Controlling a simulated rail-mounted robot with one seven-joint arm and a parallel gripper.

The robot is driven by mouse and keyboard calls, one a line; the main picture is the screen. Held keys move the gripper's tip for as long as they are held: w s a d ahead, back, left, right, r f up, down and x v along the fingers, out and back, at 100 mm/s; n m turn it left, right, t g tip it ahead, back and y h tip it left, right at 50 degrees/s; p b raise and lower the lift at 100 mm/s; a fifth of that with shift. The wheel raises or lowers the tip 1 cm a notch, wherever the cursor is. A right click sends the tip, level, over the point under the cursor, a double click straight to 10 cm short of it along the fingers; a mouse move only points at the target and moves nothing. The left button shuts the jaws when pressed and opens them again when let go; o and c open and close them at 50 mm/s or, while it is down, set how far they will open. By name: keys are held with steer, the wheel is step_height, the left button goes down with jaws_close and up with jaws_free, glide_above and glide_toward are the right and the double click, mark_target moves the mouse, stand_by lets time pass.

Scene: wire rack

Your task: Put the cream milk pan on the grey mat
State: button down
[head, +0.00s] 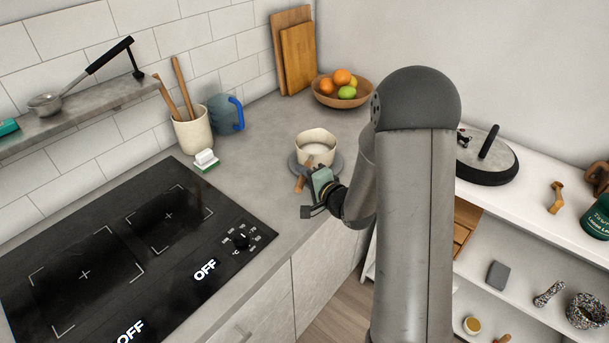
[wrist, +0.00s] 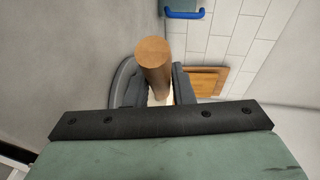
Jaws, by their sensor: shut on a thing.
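The cream milk pan (head: 316,148) is upright over the round grey mat (head: 294,166) on the counter in the head view. I cannot tell whether the pan touches the mat. Its wooden handle (head: 301,182) points toward my gripper (head: 312,196). In the wrist view the handle (wrist: 153,62) lies between the two dark fingers of my gripper (wrist: 157,88), which are shut on it. The mat's rim (wrist: 122,80) shows left of the fingers. The pan's body is mostly hidden there behind the handle and fingers.
A fruit bowl (head: 343,95), cutting boards (head: 297,58), a blue jug (head: 227,113) and a utensil crock (head: 194,130) stand behind. A sponge (head: 206,160) lies left, near the black cooktop (head: 130,250). The counter between sponge and mat is clear.

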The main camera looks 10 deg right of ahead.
steer(key=shift+f, duration=0.1)
steer(key=c, duration=1.3)
jaws_free()
steer(key=shift+o, duration=0.2)
steer(key=s+d+r+n+g+h+b, duration=0.2)
steer(key=s+d+n+g+h, duration=0.35)
steer(key=s, duration=0.75)
steer(key=s+a+r+n+g, duration=0.2)
steer(key=s+n+g, duration=0.1)
steer(key=s, duration=0.7)
steer(key=s+a+r+n+g, duration=0.1)
steer(key=s+a+n+g, duration=0.2)
steer(key=s, duration=0.7)
steer(key=shift+s+r+n+g+h, duration=0.35)
steer(key=shift+s+n+g, duration=0.1)
steer(key=shift+g, duration=0.8)
